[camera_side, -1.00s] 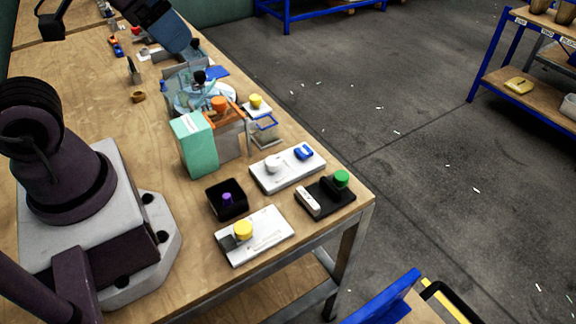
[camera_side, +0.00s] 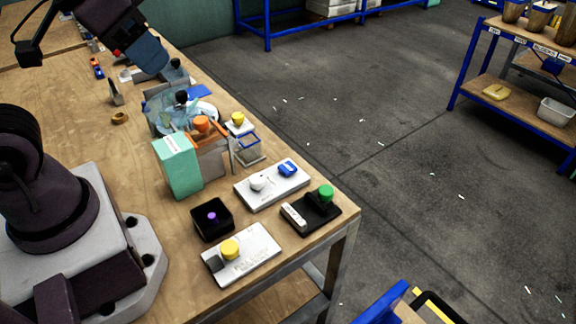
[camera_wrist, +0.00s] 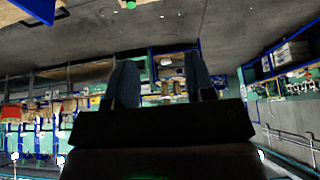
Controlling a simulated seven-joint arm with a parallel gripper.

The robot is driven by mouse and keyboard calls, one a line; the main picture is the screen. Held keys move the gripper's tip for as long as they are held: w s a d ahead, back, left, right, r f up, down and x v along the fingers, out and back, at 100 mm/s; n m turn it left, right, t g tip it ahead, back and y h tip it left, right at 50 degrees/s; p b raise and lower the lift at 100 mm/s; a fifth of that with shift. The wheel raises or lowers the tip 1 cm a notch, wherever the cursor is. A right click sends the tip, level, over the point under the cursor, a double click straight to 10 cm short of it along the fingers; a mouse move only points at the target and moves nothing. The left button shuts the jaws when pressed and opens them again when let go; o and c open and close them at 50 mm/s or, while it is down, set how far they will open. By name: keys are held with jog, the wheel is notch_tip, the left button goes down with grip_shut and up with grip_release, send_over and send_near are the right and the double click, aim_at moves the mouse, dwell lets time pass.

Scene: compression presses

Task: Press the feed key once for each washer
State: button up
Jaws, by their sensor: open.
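My gripper (camera_wrist: 162,82) is open and empty in the wrist view, its two dark fingers wide apart and facing the room. In the side view my gripper (camera_side: 152,56) is at the upper left, above the far part of the bench and away from the buttons. The near bench end holds a yellow button (camera_side: 230,250) on a white plate, a purple button (camera_side: 212,216) in a black box, a white knob (camera_side: 257,183) and blue button (camera_side: 288,169) on one plate, and a green button (camera_side: 326,193) on a black base. I cannot tell which is the feed key. A small brown ring (camera_side: 120,118) lies farther back.
A mint-green box (camera_side: 177,166) stands beside a machine with an orange knob (camera_side: 201,124). Behind it are clear bluish parts (camera_side: 172,108). A small yellow button (camera_side: 238,118) stands to its right. The bench's right edge drops to open floor.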

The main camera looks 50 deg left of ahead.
grip_shut()
dwell(1.5)
